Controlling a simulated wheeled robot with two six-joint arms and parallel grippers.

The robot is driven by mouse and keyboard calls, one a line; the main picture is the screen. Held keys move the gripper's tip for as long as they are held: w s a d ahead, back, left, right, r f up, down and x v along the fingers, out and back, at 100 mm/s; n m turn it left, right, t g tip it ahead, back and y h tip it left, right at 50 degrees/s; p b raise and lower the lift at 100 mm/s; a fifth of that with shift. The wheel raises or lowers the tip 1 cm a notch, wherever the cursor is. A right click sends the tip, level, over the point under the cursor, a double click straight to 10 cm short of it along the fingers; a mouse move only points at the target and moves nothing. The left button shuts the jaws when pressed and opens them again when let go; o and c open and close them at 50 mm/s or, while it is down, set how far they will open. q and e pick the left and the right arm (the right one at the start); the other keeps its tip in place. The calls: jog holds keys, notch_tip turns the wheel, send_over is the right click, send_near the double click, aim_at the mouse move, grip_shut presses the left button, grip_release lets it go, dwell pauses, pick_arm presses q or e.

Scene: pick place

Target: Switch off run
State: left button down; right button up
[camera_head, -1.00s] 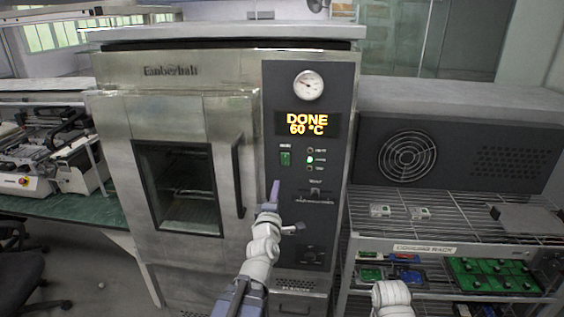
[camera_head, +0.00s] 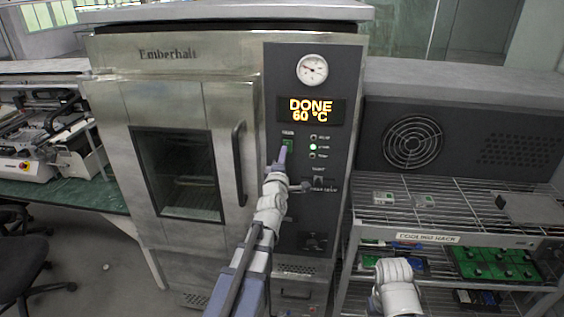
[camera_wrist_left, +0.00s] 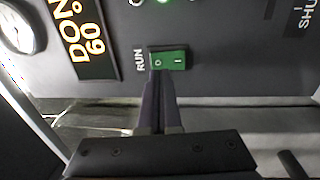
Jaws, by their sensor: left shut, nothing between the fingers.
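The green run switch (camera_head: 287,144) sits on the dark control panel (camera_head: 270,75) of the oven. In the left wrist view the switch (camera_wrist_left: 168,60) is a green rocker with a circle at one end and a bar at the other, beside the word RUN. My left gripper (camera_head: 282,153) is shut and empty, its fingertips right at the switch's lower edge. In the wrist view the fingertips (camera_wrist_left: 157,74) overlap the circle end; I cannot tell whether they touch it. The display (camera_head: 311,109) reads DONE 60 °C. My right gripper's fingers are not visible.
The oven door handle (camera_head: 239,164) is left of the panel. A round gauge (camera_head: 313,69) is above the display, and a vent knob (camera_head: 318,182) is below the lit green lamp (camera_head: 313,147). A wire cooling rack (camera_head: 445,206) with boards stands at right.

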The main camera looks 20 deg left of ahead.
pick_arm(q)
jog(key=shift+x, duration=1.1)
jog(key=shift+w+r, duration=0.15)
jog(key=shift+w, duration=0.1)
jog(key=shift+s, duration=0.1)
